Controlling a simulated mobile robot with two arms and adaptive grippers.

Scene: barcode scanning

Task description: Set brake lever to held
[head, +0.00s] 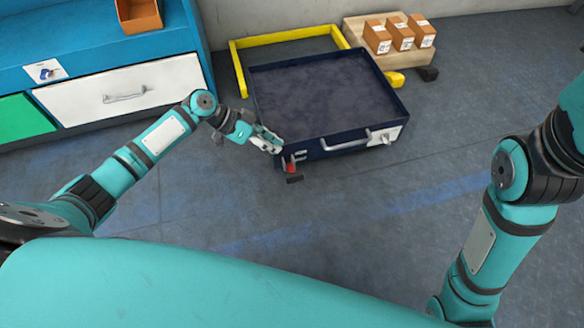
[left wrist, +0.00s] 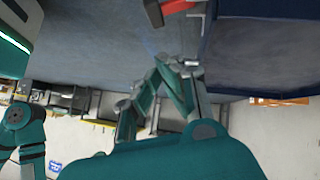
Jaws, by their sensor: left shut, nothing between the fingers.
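The brake lever (head: 291,167) is a small red piece low at the front left corner of a dark blue cart (head: 262,104). In the left wrist view the red lever (left wrist: 180,6) is at the top edge, partly cut off, so I cannot tell its setting. My left gripper (head: 276,147) is beside the cart's front left corner, just above and left of the lever. In the left wrist view its fingers (left wrist: 168,68) are shut with nothing between them, apart from the lever. My right gripper is out of view.
The cart has a front handle (head: 346,144) and an empty dark bed. A yellow frame (head: 240,75) lies behind it. Several brown boxes (head: 401,36) stand on a pallet (head: 364,55) at the back. A blue workbench (head: 130,40) is left. The floor in front is clear.

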